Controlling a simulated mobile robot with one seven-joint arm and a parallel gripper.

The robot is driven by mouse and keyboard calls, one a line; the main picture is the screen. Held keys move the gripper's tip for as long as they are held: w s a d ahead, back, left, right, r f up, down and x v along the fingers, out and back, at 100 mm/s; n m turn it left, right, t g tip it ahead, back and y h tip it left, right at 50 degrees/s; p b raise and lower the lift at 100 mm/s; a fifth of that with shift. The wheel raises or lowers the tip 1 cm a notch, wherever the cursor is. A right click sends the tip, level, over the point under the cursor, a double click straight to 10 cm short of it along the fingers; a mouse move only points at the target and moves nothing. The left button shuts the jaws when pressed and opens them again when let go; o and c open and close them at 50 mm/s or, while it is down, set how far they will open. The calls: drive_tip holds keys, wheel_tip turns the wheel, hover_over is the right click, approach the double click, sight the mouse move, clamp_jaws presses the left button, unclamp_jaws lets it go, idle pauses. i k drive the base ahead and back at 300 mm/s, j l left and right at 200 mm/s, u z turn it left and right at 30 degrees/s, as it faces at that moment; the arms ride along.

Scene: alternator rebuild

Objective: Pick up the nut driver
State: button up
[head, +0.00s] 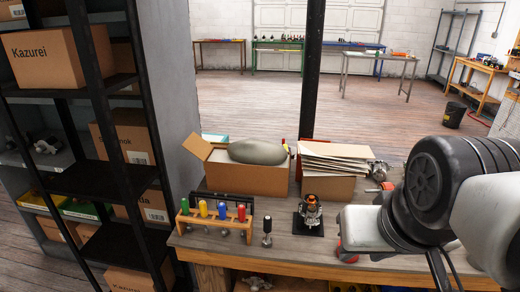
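A wooden rack (213,221) stands at the left front of the workbench. It holds upright tools with a green handle (185,206), a blue handle (203,209), a yellow handle (222,210) and a red handle (241,213). A separate small black-topped piece (267,226) stands upright on the bench just right of the rack. I cannot tell for sure which of these is the nut driver. My arm fills the right side of the view, well apart from the rack. My gripper's fingers cannot be made out.
The workbench (285,256) also carries an alternator-like part on a black base (308,214), an open cardboard box with a grey-green bulky item (258,152) and a box of papers (327,184). A tall black shelf (140,110) stands close on the left. Bench top between rack and part is mostly clear.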

sight(242, 209)
drive_tip(key=u, duration=0.65)
drive_tip(key=i+j+z, duration=0.4)
drive_tip(key=i+j, duration=0.15)
drive_tip(key=i+j+z, duration=0.4)
drive_tip(key=i+j, duration=0.2)
drive_tip(key=j, duration=0.2)
